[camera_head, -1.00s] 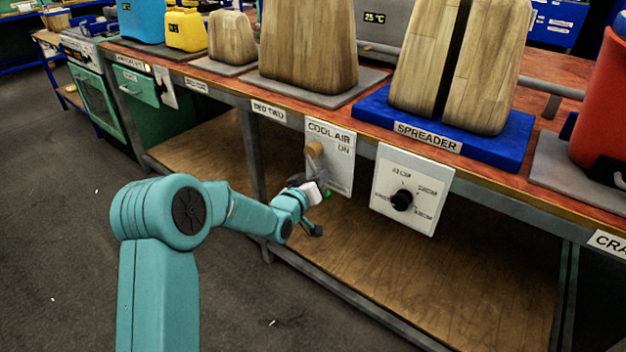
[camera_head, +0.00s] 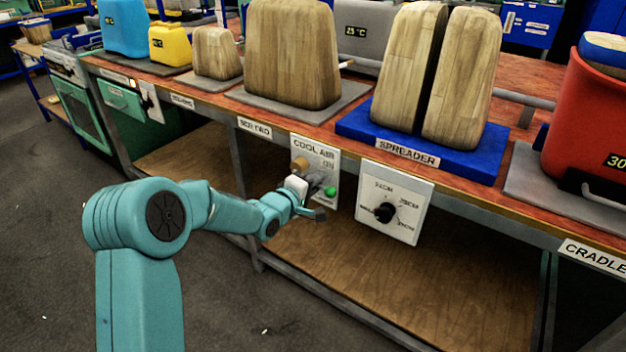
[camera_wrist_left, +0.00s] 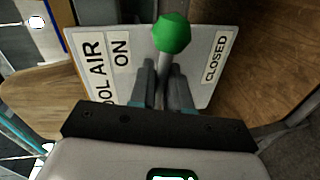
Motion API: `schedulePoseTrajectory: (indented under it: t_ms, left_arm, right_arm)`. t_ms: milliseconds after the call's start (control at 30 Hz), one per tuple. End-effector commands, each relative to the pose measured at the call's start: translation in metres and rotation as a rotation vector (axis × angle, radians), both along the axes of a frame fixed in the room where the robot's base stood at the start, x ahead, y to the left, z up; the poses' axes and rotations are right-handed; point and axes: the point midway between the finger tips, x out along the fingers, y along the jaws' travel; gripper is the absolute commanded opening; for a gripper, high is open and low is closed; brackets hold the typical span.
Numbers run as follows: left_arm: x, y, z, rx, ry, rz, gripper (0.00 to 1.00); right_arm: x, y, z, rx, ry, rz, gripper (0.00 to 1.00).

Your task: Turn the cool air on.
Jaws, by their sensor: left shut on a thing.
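The white COOL AIR panel (camera_head: 317,160) hangs on the front of the bench, with ON near its top. In the left wrist view the panel (camera_wrist_left: 192,82) shows ON at one end and CLOSED at the other. A lever with a green knob (camera_wrist_left: 172,32) sticks out between these labels. The green knob also shows in the head view (camera_head: 330,191), low on the panel. My left gripper (camera_wrist_left: 163,85) is shut on the lever's grey shaft, below the knob; it also shows in the head view (camera_head: 318,198). My right gripper is not in view.
A tan peg (camera_head: 299,164) juts out by the panel's upper left, close to my left gripper. A white dial panel (camera_head: 394,203) with a black knob hangs to the right. Wooden blocks stand on the bench above. The wooden lower shelf (camera_head: 350,275) is clear.

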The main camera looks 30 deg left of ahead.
Motion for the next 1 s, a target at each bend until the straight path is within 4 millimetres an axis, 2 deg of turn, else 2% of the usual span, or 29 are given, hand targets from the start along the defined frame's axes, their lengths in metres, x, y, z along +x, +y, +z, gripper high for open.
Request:
schedulePoseTrajectory:
  t_ms: [33, 300, 867, 900, 933, 1000]
  left_arm:
    - [0.000, -0.001, 0.005, -0.027, 0.003, -0.001, 0.00]
    - [0.000, -0.001, 0.010, -0.126, 0.009, 0.000, 0.00]
    - [0.000, -0.001, 0.011, -0.156, 0.008, 0.000, 0.00]
    - [0.000, -0.001, 0.011, -0.156, 0.008, 0.000, 0.23]
    - [0.000, -0.001, 0.011, -0.155, 0.008, 0.000, 0.31]
    - [0.000, -0.001, 0.011, -0.155, 0.009, 0.001, 0.31]
  right_arm:
    - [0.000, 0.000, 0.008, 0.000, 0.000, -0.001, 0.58]
    - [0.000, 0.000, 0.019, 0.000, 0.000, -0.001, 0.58]
    - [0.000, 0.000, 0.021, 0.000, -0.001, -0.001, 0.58]
    - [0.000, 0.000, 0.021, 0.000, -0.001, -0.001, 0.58]
    - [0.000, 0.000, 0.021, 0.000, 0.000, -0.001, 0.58]
    - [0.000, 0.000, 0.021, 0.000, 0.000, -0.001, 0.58]
